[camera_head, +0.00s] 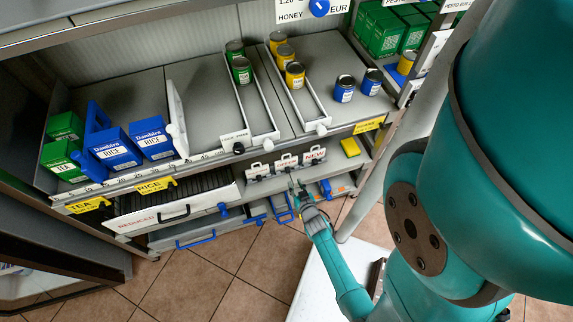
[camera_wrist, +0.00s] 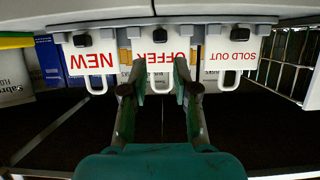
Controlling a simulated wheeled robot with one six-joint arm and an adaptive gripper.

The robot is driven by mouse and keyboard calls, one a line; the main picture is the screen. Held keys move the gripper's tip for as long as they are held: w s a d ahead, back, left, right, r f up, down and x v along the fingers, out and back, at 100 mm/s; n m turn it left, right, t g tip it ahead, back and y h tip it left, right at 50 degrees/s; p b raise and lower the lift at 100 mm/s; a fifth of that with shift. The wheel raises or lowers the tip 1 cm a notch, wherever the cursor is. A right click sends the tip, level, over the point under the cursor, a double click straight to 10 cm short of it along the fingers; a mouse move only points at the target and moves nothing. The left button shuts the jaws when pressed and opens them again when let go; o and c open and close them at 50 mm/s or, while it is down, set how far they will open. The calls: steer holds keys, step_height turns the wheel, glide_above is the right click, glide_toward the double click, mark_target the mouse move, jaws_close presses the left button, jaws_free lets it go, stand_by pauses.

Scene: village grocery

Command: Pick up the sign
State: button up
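Each has a white loop handle. In the head view the NEW sign (camera_head: 314,155) is at right and the OFFER sign (camera_head: 287,162) in the middle. My gripper (camera_wrist: 160,68) is open, its fingers apart on either side of the OFFER sign's handle. Whether they touch it is unclear. It also shows in the head view (camera_head: 296,186).
Above are shelves with blue rice boxes (camera_head: 116,150), green tea boxes (camera_head: 62,158) and several cans (camera_head: 294,75). A yellow block (camera_head: 350,147) lies right of the signs. A REDUCED drawer (camera_head: 135,222) is at left. Tiled floor (camera_head: 195,280) lies open in front.

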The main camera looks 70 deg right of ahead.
mark_target(289, 171)
steer(key=shift+x, duration=4.45)
steer(key=shift+w+r, duration=0.1)
steer(key=shift+r, duration=0.05)
jaws_close()
